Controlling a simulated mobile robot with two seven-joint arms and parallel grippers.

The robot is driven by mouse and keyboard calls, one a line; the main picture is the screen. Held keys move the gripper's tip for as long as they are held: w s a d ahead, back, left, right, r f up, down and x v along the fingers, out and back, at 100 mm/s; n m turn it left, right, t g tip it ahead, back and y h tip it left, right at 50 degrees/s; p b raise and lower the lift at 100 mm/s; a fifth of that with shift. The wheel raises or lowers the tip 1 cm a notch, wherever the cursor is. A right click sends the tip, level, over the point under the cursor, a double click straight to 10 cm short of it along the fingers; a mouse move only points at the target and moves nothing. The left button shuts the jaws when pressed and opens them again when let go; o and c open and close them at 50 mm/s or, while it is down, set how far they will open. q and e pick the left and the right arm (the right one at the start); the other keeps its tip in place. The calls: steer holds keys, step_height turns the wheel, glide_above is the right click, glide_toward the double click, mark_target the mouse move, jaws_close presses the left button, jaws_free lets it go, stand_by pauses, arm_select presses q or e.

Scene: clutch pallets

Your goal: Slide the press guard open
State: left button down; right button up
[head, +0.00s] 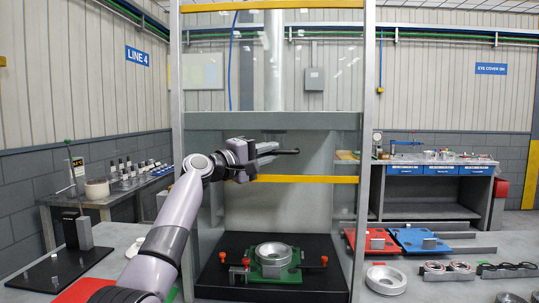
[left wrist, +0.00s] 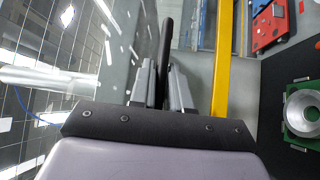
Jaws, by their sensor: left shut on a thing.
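The press guard is a clear panel with a yellow lower bar (head: 320,179) and a yellow bar at the top of the head view. Its lower bar hangs well above the press bed, with open space beneath. The lower bar also shows in the left wrist view (left wrist: 222,60). My left gripper (head: 272,150) is in front of the panel, above the lower bar, shut on the black guard handle (head: 290,152). In the left wrist view the handle (left wrist: 165,45) runs between the two grey fingers. My right gripper is not in view.
Under the guard, a green fixture (head: 262,271) holding a metal ring sits on the black press bed (head: 215,285). Red (head: 360,243) and blue (head: 410,237) pallets lie on the right, near another metal ring (head: 386,279). Metal posts flank the guard.

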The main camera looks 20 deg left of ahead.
arm_select(q)
steer(key=c, duration=1.2)
jaws_free()
steer(key=shift+b+v, duration=1.4)
steer(key=shift+v, duration=2.2)
steer(key=shift+r, duration=0.1)
